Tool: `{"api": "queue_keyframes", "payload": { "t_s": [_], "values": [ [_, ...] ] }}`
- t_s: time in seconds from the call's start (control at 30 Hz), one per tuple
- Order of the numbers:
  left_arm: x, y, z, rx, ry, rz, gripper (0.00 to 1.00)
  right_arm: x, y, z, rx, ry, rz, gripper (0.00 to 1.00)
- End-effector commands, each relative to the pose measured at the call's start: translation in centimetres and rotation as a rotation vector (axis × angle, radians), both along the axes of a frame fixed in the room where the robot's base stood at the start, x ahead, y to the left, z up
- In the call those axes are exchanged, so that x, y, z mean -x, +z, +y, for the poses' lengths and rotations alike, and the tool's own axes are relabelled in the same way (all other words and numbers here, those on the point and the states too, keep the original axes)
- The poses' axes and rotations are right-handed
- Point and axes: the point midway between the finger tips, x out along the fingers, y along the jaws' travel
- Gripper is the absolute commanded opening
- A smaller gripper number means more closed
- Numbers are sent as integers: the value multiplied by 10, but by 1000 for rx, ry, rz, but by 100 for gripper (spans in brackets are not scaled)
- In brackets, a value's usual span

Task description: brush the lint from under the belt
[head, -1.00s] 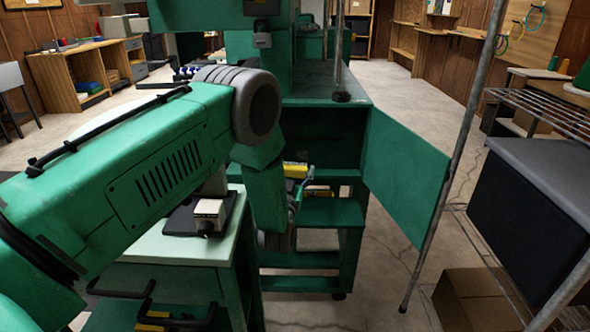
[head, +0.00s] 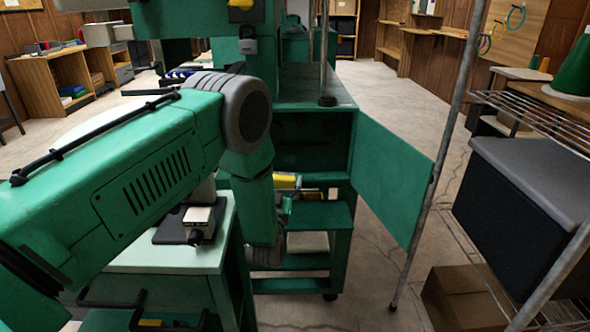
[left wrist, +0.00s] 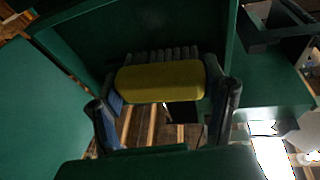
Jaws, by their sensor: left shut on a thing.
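My left gripper (left wrist: 162,88) is shut on a yellow block (left wrist: 160,82) with a row of dark, bristle-like ridges along its far side; it looks like a brush. The fingers stand at its two ends. In the head view my left forearm hides most of the gripper; a yellow piece (head: 285,181) shows past it, at the open bay of the green machine (head: 312,140). A green door panel (head: 395,178) stands open to the right of the bay. I cannot make out the belt or any lint. My right gripper is not in view.
A pale-topped cart (head: 165,258) with a small device (head: 198,216) stands left of the machine. A metal pole (head: 440,150) stands by the open panel. A wire rack with a dark box (head: 530,200) and a carton (head: 460,298) is at right. Floor between is clear.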

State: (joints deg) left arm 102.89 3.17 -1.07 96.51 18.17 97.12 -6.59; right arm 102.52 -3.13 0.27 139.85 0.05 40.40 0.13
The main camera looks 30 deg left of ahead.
Motion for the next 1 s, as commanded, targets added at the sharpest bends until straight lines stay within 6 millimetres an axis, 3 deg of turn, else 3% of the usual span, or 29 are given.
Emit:
{"api": "queue_keyframes", "payload": {
  "t_s": [0.6,1.0],
  "values": [
    [-50,-1,31,-1,18,-3,43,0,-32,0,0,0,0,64],
    [-61,1,38,-1,21,-1,43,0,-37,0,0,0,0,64]
  ]
}}
